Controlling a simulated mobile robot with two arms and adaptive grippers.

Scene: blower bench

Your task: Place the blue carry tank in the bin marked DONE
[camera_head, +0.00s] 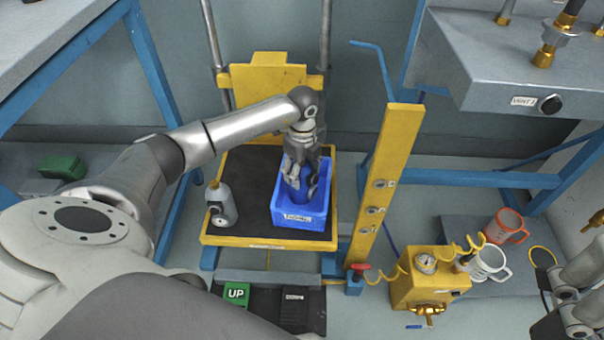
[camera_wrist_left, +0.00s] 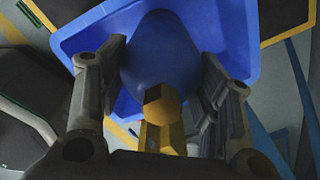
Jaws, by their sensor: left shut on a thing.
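The blue carry tank (camera_wrist_left: 160,55) with a brass-coloured fitting on its end is between the fingers of my left gripper (camera_head: 302,185), which is shut on it. In the left wrist view the left gripper (camera_wrist_left: 165,75) has a finger on each side of the tank. The tank is over or inside the blue bin (camera_head: 287,212); I cannot tell if it touches the floor. The bin's front label is too small to read surely. The bin stands on the yellow-edged platform (camera_head: 222,240). My right gripper (camera_head: 572,300) is partly in view at the lower right edge.
A grey bottle (camera_head: 222,205) stands left of the bin on the platform. A yellow post (camera_head: 384,180) rises to the right. A yellow gauge box (camera_head: 425,285), a red mug (camera_head: 507,227) and a white mug (camera_head: 488,263) are farther right. Green UP pedal (camera_head: 236,294) lies in front.

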